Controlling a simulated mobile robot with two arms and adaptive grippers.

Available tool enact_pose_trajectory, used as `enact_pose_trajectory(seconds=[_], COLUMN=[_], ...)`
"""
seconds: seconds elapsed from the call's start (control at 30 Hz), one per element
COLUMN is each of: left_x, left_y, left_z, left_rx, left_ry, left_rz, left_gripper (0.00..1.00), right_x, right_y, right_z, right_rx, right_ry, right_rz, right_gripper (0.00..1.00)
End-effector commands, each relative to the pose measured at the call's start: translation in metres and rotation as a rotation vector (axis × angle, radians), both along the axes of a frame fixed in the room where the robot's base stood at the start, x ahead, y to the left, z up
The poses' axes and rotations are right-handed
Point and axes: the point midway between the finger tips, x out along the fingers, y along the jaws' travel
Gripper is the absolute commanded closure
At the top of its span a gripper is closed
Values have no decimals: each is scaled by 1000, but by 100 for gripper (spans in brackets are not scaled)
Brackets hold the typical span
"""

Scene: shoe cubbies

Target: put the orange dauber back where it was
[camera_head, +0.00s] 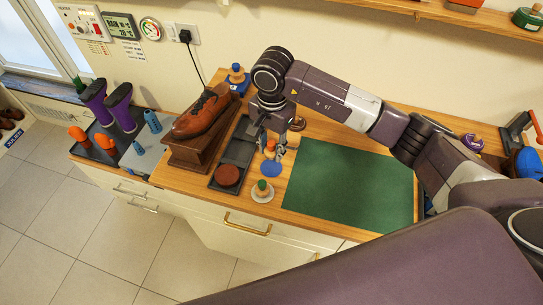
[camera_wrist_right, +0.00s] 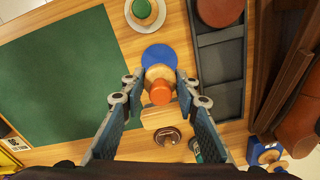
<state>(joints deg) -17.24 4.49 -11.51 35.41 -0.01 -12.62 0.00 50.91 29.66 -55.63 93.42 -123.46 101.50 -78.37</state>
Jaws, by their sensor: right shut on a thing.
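The orange dauber (camera_wrist_right: 160,93) has an orange knob and a pale wooden body. My right gripper (camera_wrist_right: 160,82) is shut on it, one finger on each side. In the head view the dauber (camera_head: 270,146) shows between the fingers of the right gripper (camera_head: 272,145), which points down. A flat blue disc (camera_head: 271,169) lies on the wooden counter just in front of the dauber. In the right wrist view the dauber overlaps the near edge of the blue disc (camera_wrist_right: 160,54); I cannot tell whether it touches it. My left gripper is not in view.
A green-topped dauber (camera_head: 263,186) stands on a white saucer (camera_head: 263,197). A dark tray (camera_head: 238,150) holding a round brown tin (camera_head: 228,175) lies left. A green mat (camera_head: 350,182) lies right. A brown shoe (camera_head: 203,110) sits on a wooden stand. A brown knob (camera_wrist_right: 167,137) is close by.

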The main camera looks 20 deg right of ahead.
Motion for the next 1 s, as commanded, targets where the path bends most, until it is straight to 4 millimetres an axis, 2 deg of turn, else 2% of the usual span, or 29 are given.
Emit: enact_pose_trajectory(seconds=[0.27,0.5,0.93,0.97,1.0], left_x=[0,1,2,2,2], left_y=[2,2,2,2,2], left_z=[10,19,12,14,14], left_rx=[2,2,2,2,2], left_ry=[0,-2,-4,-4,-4], left_rz=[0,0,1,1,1], left_gripper=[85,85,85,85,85], right_x=[-1,0,0,0,0], right_y=[0,0,0,0,0], right_z=[-28,-59,-67,-66,-65], right_rx=[0,0,0,0,0], right_ry=[3,1,-1,-1,-1], right_rz=[-1,0,1,1,1], right_gripper=[91,91,91,69,65])
